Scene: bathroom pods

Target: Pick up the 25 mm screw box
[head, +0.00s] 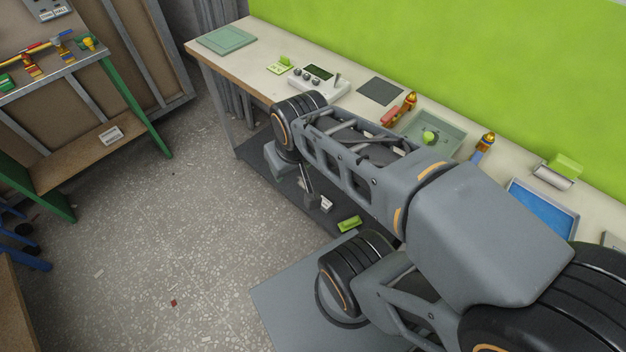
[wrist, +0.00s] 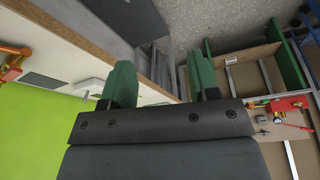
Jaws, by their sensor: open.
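No label reading 25 mm is legible, so I cannot tell which box is the 25 mm screw box. A small white box with a dark label (head: 110,135) lies on the lower shelf of the green-framed rack at the left. A pale box also shows on that rack in the wrist view (wrist: 231,60). Another small white labelled box (head: 327,203) is low under the bench, beside a green box (head: 349,224). My gripper (wrist: 161,78) is open, with nothing between its two green fingers, and is clear of the rack. Its fingers are not clear in the head view.
The long bench (head: 248,64) along the green wall holds a control box (head: 318,80), trays and small fittings. The green-framed rack (head: 152,125) carries coloured fittings on top. Speckled floor (head: 190,220) lies open between rack and bench. Blue legs stand at far left.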

